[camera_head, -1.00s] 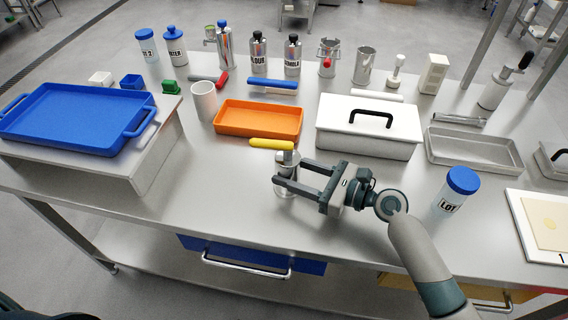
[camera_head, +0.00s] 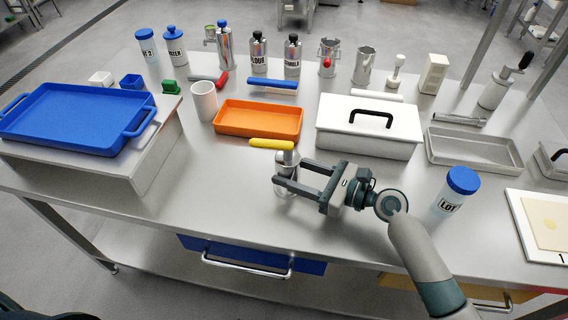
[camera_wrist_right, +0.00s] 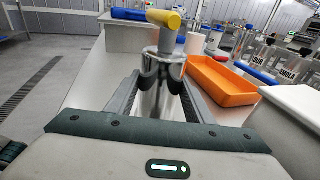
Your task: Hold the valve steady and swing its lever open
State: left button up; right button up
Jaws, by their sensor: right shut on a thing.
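The valve (camera_head: 286,187) is a shiny metal cylinder standing upright on the steel table, with a yellow lever (camera_head: 271,144) on top pointing to the left. In the right wrist view the metal body (camera_wrist_right: 160,92) stands between the fingers, and the yellow lever (camera_wrist_right: 164,19) is above them. My right gripper (camera_head: 278,184) is shut on the valve body, reaching in from the right. The lever is free of the gripper. The far side of the valve body is hidden. My left gripper is not in view.
An orange tray (camera_head: 258,134) lies just behind the valve. A white box (camera_head: 368,143) with a black handle stands behind right. A blue tray (camera_head: 75,140) sits on a raised stand at left. A blue-lidded LOT jar (camera_head: 456,190) stands at right. The table front left of the valve is clear.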

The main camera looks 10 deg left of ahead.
jog(key=o, duration=1)
jog(key=shift+o, duration=0.2)
jog(key=v, duration=1.2)
